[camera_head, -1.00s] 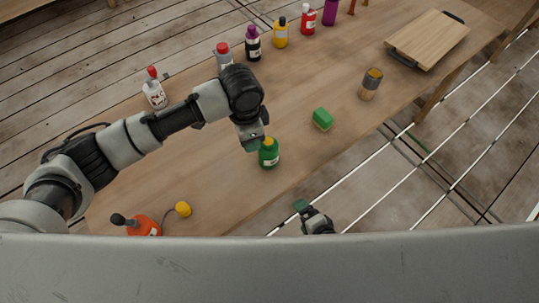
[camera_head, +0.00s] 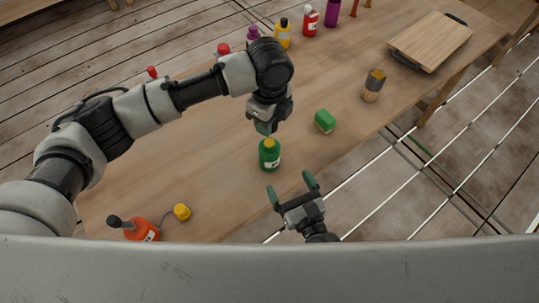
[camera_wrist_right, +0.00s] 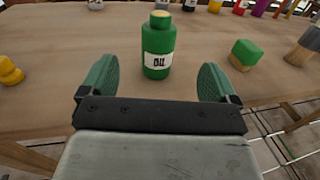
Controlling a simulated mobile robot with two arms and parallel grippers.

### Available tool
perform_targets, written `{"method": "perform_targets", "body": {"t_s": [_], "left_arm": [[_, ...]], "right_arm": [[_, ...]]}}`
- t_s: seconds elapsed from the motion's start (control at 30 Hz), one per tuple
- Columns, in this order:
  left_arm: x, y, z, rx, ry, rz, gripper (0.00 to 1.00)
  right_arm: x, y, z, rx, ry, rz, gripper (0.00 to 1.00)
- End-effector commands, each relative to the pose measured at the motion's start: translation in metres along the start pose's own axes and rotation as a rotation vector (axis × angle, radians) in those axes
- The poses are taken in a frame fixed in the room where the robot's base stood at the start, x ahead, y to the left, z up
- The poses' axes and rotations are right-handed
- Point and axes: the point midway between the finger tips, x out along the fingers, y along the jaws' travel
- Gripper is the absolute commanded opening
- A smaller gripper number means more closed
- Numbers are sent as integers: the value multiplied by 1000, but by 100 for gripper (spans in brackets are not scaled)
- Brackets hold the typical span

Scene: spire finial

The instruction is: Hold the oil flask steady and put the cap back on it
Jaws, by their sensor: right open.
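The green oil flask (camera_head: 270,157) stands upright near the table's front edge, with a yellowish top. It also shows in the right wrist view (camera_wrist_right: 158,48), its label facing me. My right gripper (camera_head: 290,189) is open and empty in front of the flask; its green fingers (camera_wrist_right: 158,82) point toward it, without touching. My left gripper (camera_head: 264,127) hangs fingers-down just above and behind the flask's top; whether it touches the top, or holds anything, is unclear. A small yellow knob-like piece (camera_head: 182,212) lies at the left; I cannot tell whether it is the cap.
A green block (camera_head: 325,121) and a brush-like piece (camera_head: 374,86) lie right of the flask. Several bottles line the far edge near a wooden board (camera_head: 432,41). The table between flask and yellow piece is clear.

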Motion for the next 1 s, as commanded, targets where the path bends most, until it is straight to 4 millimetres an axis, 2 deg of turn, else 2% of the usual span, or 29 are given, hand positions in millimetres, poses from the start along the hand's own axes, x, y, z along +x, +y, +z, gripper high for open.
{"method": "perform_targets", "body": {"t_s": [0.23,0.37,0.8,1.0], "left_arm": [[0,0,0,-2,0,0,18],[0,0,0,-2,0,-1,18],[0,0,0,-3,0,-1,18],[0,0,0,-3,0,-1,18]], "right_arm": [[1,0,0,-4,1,0,91],[10,0,0,-5,0,-1,91],[89,0,1,-5,-1,0,91],[112,0,0,-6,1,1,91]]}}
